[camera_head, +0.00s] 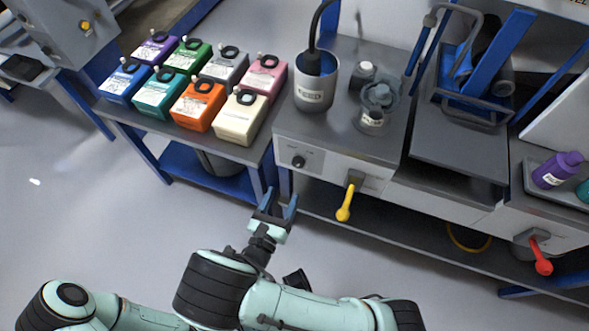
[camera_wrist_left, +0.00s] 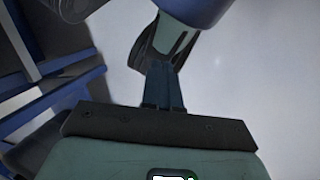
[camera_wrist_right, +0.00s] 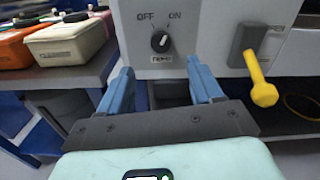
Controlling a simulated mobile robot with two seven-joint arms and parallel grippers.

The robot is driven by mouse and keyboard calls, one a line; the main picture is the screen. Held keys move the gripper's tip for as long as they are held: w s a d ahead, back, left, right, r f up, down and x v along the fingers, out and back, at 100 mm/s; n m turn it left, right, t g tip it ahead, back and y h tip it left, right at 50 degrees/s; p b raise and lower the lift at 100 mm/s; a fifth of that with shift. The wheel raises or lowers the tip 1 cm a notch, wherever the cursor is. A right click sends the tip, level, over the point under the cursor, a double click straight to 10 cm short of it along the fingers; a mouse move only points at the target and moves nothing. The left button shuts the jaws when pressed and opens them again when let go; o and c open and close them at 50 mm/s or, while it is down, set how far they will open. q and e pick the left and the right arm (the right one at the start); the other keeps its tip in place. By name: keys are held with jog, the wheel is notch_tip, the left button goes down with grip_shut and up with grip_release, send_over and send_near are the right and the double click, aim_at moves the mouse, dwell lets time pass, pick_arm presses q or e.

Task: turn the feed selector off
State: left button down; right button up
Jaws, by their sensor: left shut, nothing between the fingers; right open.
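The feed selector is a round black knob (camera_wrist_right: 160,41) on a grey panel, with OFF printed at its upper left and ON at its upper right. Its white mark appears to lean toward ON. The knob also shows in the head view (camera_head: 298,161) on the front of the grey bench. My right gripper (camera_head: 280,204) is open and empty, below and in front of the knob. In the right wrist view its fingers (camera_wrist_right: 160,72) lie to either side below the knob, apart from it. My left gripper (camera_wrist_left: 164,88) is shut and empty, away from the panel.
A yellow lever (camera_head: 345,203) hangs from the panel right of the knob. A red lever (camera_head: 541,257) is farther right. Several coloured containers (camera_head: 196,106) stand on the side table at left. A grey pot (camera_head: 317,85) stands above the panel. Open floor lies in front.

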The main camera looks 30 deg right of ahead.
aim_at(297, 166)
pick_arm(q)
jog(key=shift+w+a+f+t+b, duration=0.2)
jog(key=shift+w+f+b, duration=0.1)
jog(key=shift+w+f, duration=0.15)
jog(key=shift+w+a+f+t+b, duration=0.25)
jog(key=shift+w+f, duration=0.1)
jog(key=shift+w, duration=0.1)
pick_arm(e)
jog(key=x, duration=1)
jog(key=shift+d+f, duration=0.1)
jog(key=c, duration=1.1)
